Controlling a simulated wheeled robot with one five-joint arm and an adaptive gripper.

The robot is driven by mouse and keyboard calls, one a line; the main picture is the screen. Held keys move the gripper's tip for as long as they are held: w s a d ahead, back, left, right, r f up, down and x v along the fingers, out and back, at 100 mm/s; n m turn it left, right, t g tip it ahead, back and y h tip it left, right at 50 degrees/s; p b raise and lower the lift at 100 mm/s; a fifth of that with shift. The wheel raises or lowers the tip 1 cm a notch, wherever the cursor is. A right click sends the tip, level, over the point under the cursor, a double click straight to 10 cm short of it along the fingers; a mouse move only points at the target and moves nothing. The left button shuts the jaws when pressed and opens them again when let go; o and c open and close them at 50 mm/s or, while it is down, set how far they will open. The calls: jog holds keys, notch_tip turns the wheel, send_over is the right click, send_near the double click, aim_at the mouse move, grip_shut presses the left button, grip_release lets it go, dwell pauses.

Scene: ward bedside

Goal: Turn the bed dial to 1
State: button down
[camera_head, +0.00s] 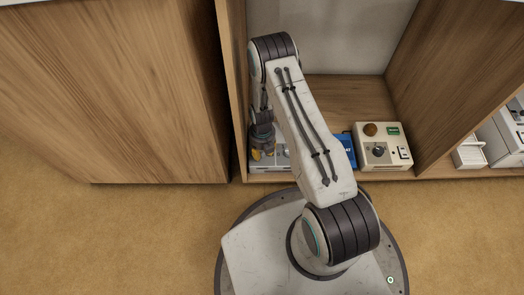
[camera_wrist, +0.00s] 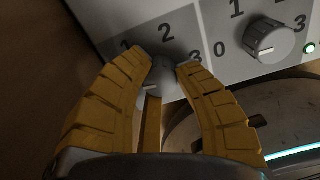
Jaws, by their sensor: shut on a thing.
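In the wrist view my gripper (camera_wrist: 164,66) has its two yellow fingers closed around a grey round dial (camera_wrist: 162,77). The dial sits on a light panel (camera_wrist: 205,22) with the numbers 1, 2 and 3 printed around it. In the head view my gripper (camera_head: 258,155) is low at the left end of the shelf, over a pale control box (camera_head: 283,157) partly hidden by my arm.
A second grey knob (camera_wrist: 263,43) with 0, 1 and 3 visible around it is to the right, near a green light (camera_wrist: 309,48). In the head view a blue item (camera_head: 343,148) and a cream box (camera_head: 383,152) stand farther right. Wooden cabinet walls (camera_head: 231,90) flank the shelf.

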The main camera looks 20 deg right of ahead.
jog(key=m, duration=0.5)
jog(key=shift+f, duration=0.1)
jog(key=m, duration=0.5)
jog(key=shift+m, duration=0.4)
dwell(0.3)
jog(key=c, duration=0.9)
grip_release()
jog(key=shift+o, duration=0.2)
notch_tip(320, 180, up, 12)
